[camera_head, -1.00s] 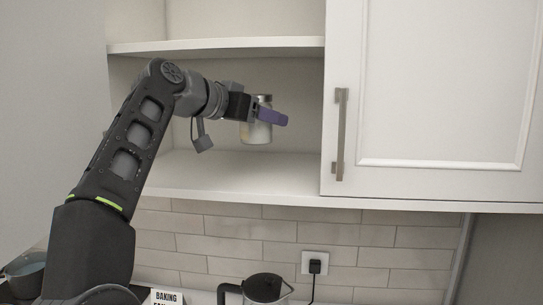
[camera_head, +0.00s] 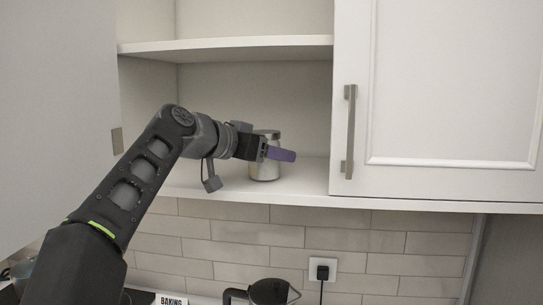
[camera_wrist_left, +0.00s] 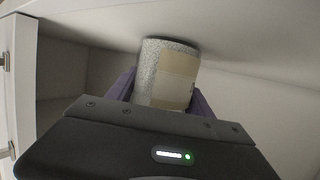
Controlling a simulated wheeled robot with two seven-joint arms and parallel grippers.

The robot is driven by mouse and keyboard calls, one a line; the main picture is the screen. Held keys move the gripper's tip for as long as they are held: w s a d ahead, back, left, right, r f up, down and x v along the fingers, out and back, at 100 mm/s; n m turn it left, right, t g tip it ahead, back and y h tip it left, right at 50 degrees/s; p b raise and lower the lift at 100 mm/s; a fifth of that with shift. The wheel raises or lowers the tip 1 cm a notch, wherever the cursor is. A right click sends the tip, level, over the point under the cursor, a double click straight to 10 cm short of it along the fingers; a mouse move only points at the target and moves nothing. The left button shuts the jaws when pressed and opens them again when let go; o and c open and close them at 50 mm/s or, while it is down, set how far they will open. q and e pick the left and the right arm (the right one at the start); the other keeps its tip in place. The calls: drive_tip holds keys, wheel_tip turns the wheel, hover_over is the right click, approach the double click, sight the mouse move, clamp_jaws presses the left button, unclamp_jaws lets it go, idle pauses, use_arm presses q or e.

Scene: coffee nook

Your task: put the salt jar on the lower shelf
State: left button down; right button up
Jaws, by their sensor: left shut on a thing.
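The salt jar (camera_head: 266,172) is a small clear jar with a grey lid and pale contents. It is upright at the lower shelf (camera_head: 225,184) of the open cupboard, its base at or just above the board; I cannot tell whether it touches. My left gripper (camera_head: 281,154) has purple fingers and is shut on the jar, reaching in from the left. In the left wrist view the jar (camera_wrist_left: 165,75) shows a beige label, between the purple fingers (camera_wrist_left: 163,95). My right gripper is not in view.
The upper shelf (camera_head: 225,46) is above my gripper. A closed cupboard door (camera_head: 440,90) with a metal handle (camera_head: 349,130) is to the right, and an open door (camera_head: 55,110) is at the left. A dark-lidded pitcher (camera_head: 268,291) and a baking box (camera_head: 171,299) stand below. The lower shelf looks clear around the jar.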

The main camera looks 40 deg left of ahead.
use_arm(q)
drive_tip(key=shift+r, duration=0.1)
drive_tip(key=shift+c, duration=2)
unclamp_jaws()
drive_tip(key=shift+s, duration=0.3)
drive_tip(key=d+b+v, duration=0.1)
drive_tip(key=b+v, duration=0.1)
drive_tip(key=v, duration=0.9)
drive_tip(key=shift+s+a+r, duration=0.15)
drive_tip(key=shift+a, duration=0.35)
